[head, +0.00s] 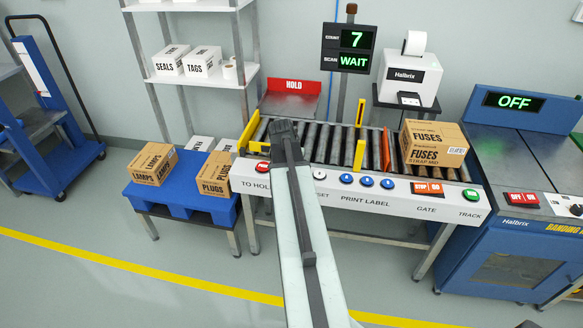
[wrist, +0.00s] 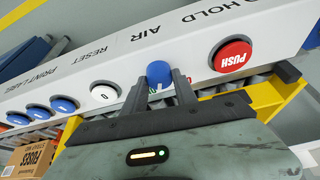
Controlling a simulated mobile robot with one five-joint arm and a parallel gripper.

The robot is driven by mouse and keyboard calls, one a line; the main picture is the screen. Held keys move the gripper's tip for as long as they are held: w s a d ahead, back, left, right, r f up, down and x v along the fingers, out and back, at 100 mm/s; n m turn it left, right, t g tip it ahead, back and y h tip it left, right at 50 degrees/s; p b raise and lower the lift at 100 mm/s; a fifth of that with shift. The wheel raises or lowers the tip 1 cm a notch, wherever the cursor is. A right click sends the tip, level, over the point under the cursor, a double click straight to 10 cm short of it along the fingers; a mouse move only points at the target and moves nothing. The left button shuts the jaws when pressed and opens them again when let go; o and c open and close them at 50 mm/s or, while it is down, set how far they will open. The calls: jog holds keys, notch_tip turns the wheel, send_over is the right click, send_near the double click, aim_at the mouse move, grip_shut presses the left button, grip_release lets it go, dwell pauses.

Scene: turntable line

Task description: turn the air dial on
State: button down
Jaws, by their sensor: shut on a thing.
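The air dial (wrist: 158,71) is a blue round knob on the white control panel, near the word AIR in the wrist view. My gripper (wrist: 161,82) has its two dark fingers on either side of the dial, shut on it. The fingers hide part of the dial, and I cannot read its setting. In the head view my gripper (head: 284,130) reaches over the panel, and my arm hides the dial there.
The roller conveyor (head: 335,143) lies behind the panel with a fuses box (head: 435,144). The display (head: 348,48) reads 7 and WAIT. The banding machine's screen (head: 514,101) reads OFF.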

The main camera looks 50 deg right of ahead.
jog(key=shift+w+a+m+g, duration=0.15)
jog(key=shift+m+g, duration=0.15)
jog(key=shift+m, duration=0.6)
jog(key=c, duration=1)
grip_release()
jog(key=w+p+v, duration=0.1)
jog(key=p+v, duration=0.6)
jog(key=shift+s+a+r, duration=0.2)
jog(key=shift+s+r, duration=0.1)
jog(key=shift+s, duration=0.2)
